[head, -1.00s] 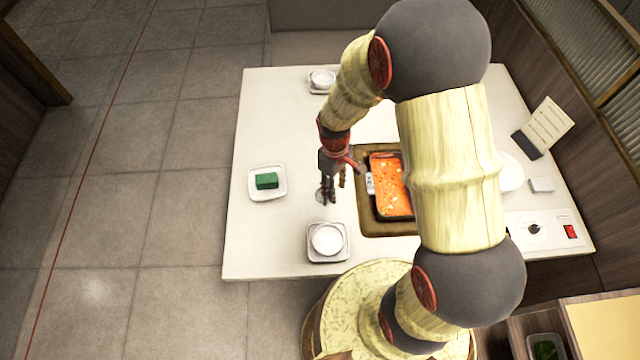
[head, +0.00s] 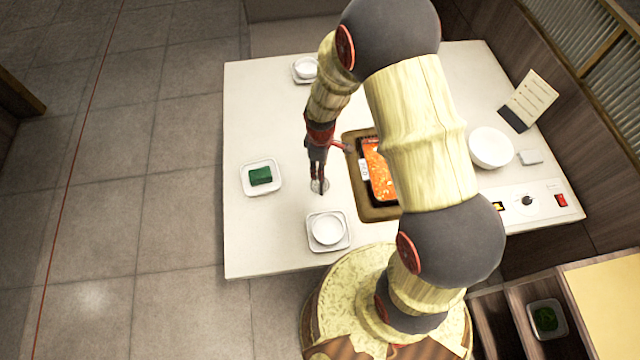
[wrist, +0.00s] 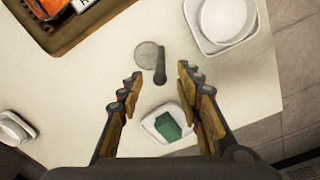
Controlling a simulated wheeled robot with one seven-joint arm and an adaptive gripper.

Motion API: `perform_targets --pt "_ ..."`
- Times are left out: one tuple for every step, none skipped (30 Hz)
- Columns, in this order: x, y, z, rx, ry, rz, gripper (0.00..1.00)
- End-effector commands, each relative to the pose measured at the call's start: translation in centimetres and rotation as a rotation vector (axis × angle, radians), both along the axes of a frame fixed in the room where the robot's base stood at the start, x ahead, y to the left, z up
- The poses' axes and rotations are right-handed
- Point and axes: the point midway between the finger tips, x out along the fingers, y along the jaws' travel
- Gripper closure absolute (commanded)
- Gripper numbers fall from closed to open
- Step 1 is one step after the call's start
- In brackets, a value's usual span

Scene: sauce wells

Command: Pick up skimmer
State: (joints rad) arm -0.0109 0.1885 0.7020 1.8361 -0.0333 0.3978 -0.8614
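The skimmer (wrist: 149,56) lies on the white table, with a round mesh head and a short dark handle (wrist: 160,78) in the wrist view. In the head view its round head (head: 319,186) shows just under my gripper (head: 318,180). In the wrist view my gripper (wrist: 156,84) is open and empty, and the skimmer's handle lies between the lines of the two fingers, near their tips. The gripper points down at the table from above. I cannot tell how high the fingertips are over the handle.
A hot pot of orange broth (head: 378,170) is set in a brown frame right of the skimmer. A plate with a green block (head: 260,176) is to the left. Stacked white dishes (head: 328,229) stand near the front edge. A white bowl (head: 491,148) is at the right.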

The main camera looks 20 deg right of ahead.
Motion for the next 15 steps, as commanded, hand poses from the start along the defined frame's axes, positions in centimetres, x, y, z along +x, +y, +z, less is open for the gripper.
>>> perform_targets --pt "-0.1 0.0 -0.9 0.000 0.005 0.000 0.65" --pt "-0.1 -0.1 -1.4 0.000 0.005 0.000 0.65" --pt "-0.1 -0.1 -2.0 0.000 0.005 -0.001 0.65" --pt "-0.1 -0.1 -2.4 0.000 0.005 -0.001 0.65" --pt "-0.1 -0.1 -2.8 0.000 0.005 -0.001 0.65" --pt "-0.1 -0.1 -3.2 0.000 0.004 -0.001 0.65" --pt "0.0 -0.1 -3.4 0.000 0.003 -0.001 0.65" --pt "0.0 -0.1 -3.5 0.000 0.001 -0.001 0.65" --pt "0.0 -0.1 -3.5 0.000 0.001 -0.001 0.65" --pt "0.0 -0.1 -3.5 0.001 0.001 -0.001 0.65" --pt "0.0 -0.1 -3.5 0.000 0.000 -0.001 0.65" --pt "0.0 -0.1 -3.5 0.001 0.001 -0.001 0.65" --pt "0.0 -0.1 -3.5 0.001 0.001 -0.001 0.65" --pt "0.0 -0.1 -3.5 0.000 0.001 -0.001 0.65" --pt "0.0 -0.1 -3.5 0.000 0.001 -0.001 0.67"
